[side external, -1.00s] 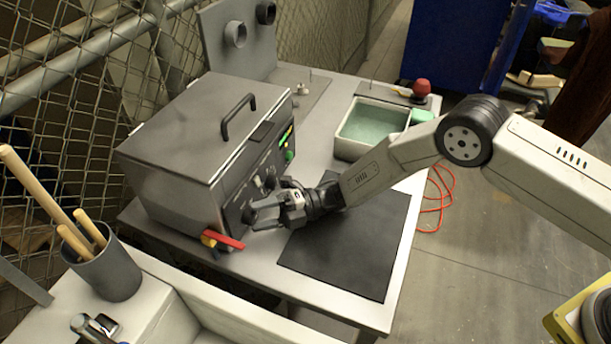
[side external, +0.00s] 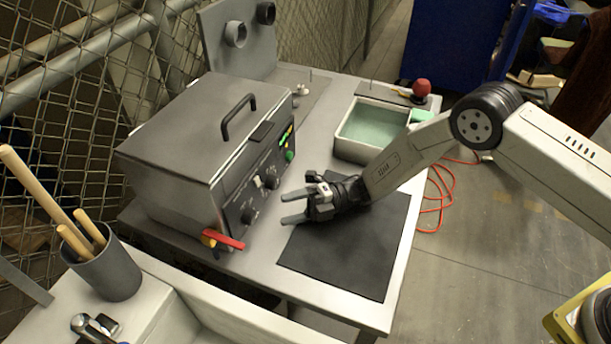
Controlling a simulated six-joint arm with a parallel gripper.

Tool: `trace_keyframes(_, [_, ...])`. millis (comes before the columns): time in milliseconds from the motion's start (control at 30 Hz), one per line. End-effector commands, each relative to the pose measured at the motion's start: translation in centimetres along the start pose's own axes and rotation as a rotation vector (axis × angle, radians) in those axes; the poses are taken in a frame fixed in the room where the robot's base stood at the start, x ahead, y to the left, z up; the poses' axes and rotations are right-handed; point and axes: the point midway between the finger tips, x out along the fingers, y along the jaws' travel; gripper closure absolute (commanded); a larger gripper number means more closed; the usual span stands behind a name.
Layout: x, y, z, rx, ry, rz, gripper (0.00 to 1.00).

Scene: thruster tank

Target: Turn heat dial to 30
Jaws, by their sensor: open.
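A grey tank with a closed lid (side external: 190,130) stands on the table at the left. Its dark front panel carries several knobs. The lowest dark dial (side external: 249,214) is near the panel's lower left end. Another dark knob (side external: 271,181) sits further along, with a light switch (side external: 258,183) beside it. Which knob is the heat dial, and where its pointer or the 30 mark lies, is too small to read. My gripper (side external: 289,208) is open and empty, its fingers pointing left toward the panel. It is apart from the dials, with a gap of bare table between.
A red-handled valve (side external: 225,240) sticks out at the tank's lower front corner. A dark mat (side external: 345,250) lies under my gripper. A basin of greenish liquid (side external: 372,130) and a red knob (side external: 421,87) are behind. A cup of wooden handles (side external: 105,270) stands front left.

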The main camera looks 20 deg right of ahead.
Motion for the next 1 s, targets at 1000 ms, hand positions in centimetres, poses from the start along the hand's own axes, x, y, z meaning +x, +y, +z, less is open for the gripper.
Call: trace_keyframes(1000, [-1.2,3.9,-0.3,-0.003,0.001,0.001,0.16])
